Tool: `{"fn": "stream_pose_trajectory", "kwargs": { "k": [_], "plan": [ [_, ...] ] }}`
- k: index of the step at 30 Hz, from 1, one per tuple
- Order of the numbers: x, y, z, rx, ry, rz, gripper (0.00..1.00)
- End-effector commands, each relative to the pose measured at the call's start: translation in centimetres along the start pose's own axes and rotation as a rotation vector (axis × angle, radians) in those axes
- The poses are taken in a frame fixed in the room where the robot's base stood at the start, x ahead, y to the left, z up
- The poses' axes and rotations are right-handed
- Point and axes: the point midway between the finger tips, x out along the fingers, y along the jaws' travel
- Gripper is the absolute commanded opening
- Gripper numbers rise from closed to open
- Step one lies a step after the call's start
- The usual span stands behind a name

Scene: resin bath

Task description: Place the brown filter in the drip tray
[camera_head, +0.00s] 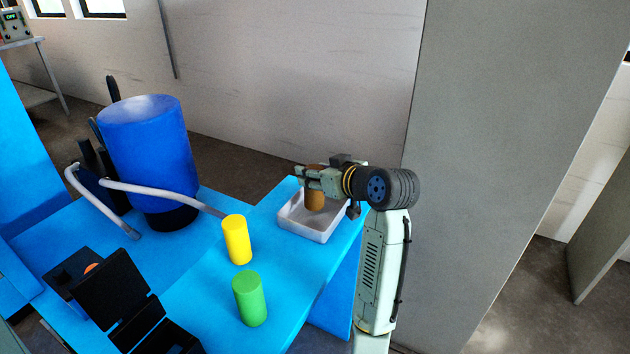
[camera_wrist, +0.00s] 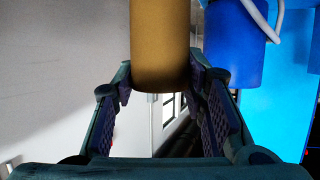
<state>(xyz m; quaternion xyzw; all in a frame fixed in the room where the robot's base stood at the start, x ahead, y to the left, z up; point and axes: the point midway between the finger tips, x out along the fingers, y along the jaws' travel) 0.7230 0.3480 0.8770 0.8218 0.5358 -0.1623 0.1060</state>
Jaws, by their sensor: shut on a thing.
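The brown filter (camera_head: 315,201) is a short upright cylinder. My gripper (camera_head: 312,178) is shut on it from the right side, with the filter's top and lower part showing above and below the fingers. The filter is over or inside the white drip tray (camera_head: 299,229) at the far end of the blue table; I cannot tell whether its base touches the tray floor. In the wrist view, the filter (camera_wrist: 160,42) sits between the two fingers (camera_wrist: 160,82).
A yellow cylinder (camera_head: 237,240) and a green cylinder (camera_head: 250,299) stand on the blue table (camera_head: 205,290) nearer than the tray. A large blue tank (camera_head: 148,145) with a grey hose (camera_head: 165,193) stands left. An open black case (camera_head: 115,292) lies front left. A grey panel (camera_head: 490,150) rises right.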

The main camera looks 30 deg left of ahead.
Motion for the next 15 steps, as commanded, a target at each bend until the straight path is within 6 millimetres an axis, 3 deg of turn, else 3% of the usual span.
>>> {"fn": "stream_pose_trajectory", "kwargs": {
  "k": [3, 6, 15],
  "plan": [
    [0.8, -0.2, 2.0, 0.004, -0.006, -0.004, 0.09],
    [1.1, -0.2, 2.7, 0.002, -0.003, -0.002, 0.09],
    [1.2, -0.2, 3.0, 0.001, -0.002, -0.001, 0.09]
  ]
}}
